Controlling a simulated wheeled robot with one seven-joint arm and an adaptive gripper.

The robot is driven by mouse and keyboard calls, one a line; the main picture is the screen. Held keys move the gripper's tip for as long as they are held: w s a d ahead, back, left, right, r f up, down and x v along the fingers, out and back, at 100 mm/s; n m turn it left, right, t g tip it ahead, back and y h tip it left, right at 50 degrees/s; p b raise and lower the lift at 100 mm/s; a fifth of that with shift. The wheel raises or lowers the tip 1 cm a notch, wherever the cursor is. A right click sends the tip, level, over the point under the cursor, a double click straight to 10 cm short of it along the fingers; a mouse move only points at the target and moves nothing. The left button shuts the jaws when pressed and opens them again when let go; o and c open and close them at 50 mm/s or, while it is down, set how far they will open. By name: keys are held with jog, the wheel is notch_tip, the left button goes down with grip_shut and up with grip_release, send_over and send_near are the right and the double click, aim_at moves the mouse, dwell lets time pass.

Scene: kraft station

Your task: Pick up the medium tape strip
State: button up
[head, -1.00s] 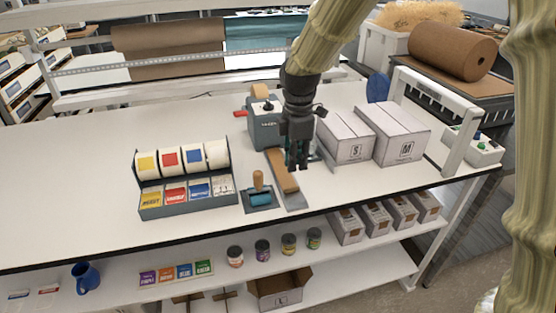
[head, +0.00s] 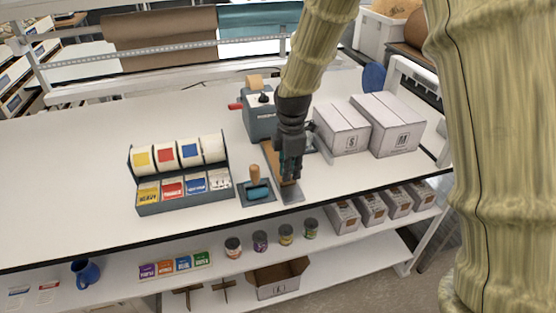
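A brown tape strip (head: 270,156) lies on a narrow grey plate (head: 291,198) in front of the tape dispenser (head: 261,122). I take it for the medium tape strip; no size mark shows on it. My gripper (head: 290,178) points down over the front half of the strip and hides part of it. The fingers look close to the strip, but I cannot tell whether they touch it. The gap between the fingertips is too small to read.
Just left of the plate is a roller with a wooden handle (head: 255,178) on a dark pad. Further left is a label rack (head: 183,205). Boxes S (head: 343,138) and M (head: 398,140) stand to the right. The left of the table is clear.

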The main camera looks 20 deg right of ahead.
aim_at(290, 185)
jog(key=shift+f+p, duration=0.3)
jog(key=shift+f, duration=1.2)
jog(key=shift+w, duration=0.1)
grip_shut()
jog(key=shift+r, duration=0.1)
